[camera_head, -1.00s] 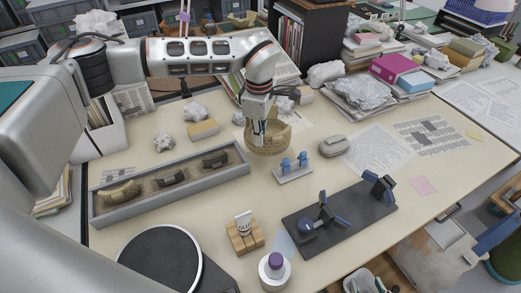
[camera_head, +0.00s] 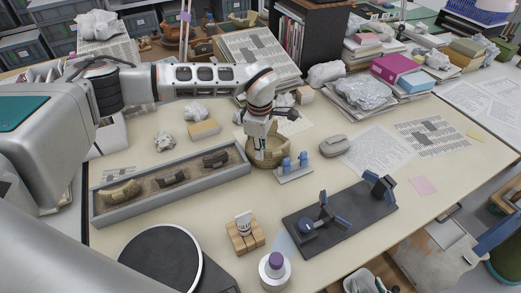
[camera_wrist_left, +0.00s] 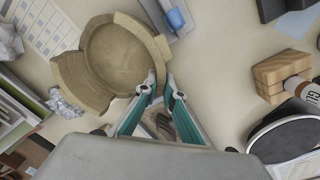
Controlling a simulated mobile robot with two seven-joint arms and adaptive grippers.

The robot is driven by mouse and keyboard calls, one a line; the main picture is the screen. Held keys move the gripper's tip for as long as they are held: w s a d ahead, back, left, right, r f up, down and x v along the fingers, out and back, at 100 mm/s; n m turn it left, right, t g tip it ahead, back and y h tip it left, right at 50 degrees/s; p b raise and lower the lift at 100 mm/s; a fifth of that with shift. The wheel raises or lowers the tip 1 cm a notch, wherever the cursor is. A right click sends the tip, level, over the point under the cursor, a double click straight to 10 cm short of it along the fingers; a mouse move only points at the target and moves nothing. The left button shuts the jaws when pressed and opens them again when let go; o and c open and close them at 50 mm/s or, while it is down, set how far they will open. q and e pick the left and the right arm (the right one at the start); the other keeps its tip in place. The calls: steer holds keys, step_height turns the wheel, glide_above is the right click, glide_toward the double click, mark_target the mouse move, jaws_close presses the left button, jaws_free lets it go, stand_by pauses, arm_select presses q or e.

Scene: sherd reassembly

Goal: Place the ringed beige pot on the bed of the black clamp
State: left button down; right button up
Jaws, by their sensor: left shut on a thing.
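The ringed beige pot (camera_head: 283,156) is in the middle of the table in the head view. My left gripper (camera_head: 259,152) is shut on its wall from above. In the left wrist view the pot (camera_wrist_left: 121,58) shows its round hollow inside and a broken, stepped rim, with the fingertips (camera_wrist_left: 161,88) at its lower right edge. I cannot tell whether its base touches the table. The black clamp (camera_head: 345,228), a dark flat board with upright jaws and blue parts, lies to the right and nearer. My right gripper is not in view.
A grey tray with sherds (camera_head: 150,208) lies left. A wooden block with a glue bottle (camera_head: 244,238) and a purple-capped jar (camera_head: 274,278) are in front. A grey rounded object (camera_head: 335,146) sits right.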

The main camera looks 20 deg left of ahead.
arm_select(q)
steer(key=c, duration=2.2)
jaws_free()
steer(key=shift+o, duration=0.2)
